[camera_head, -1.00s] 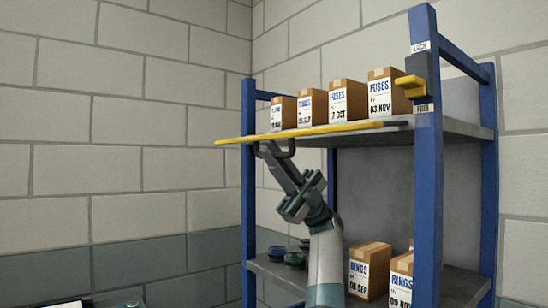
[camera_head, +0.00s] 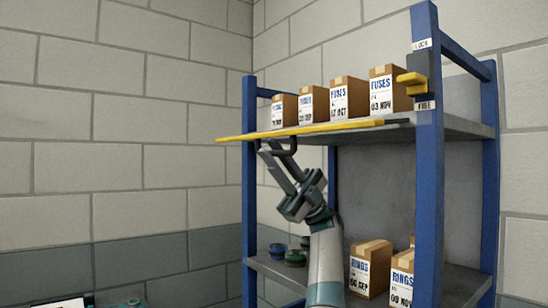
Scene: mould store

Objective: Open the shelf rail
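The yellow shelf rail (camera_head: 335,128) runs along the front of the upper shelf. Its left end sticks out past the left blue post, and its dark right end (camera_head: 400,121) stops short of the right post. A dark loop handle (camera_head: 291,150) hangs under the rail towards the left. Whether a finger touches the handle is unclear. A yellow latch knob (camera_head: 410,83) on the right post sits in the lower part of its slot, nearer the FREE label.
Several FUSES boxes (camera_head: 348,100) stand on the upper shelf (camera_head: 455,126) behind the rail. RINGS boxes (camera_head: 369,270) and small round dark and green items (camera_head: 296,258) are on the lower shelf. The brick wall (camera_head: 130,130) at left has free space before it.

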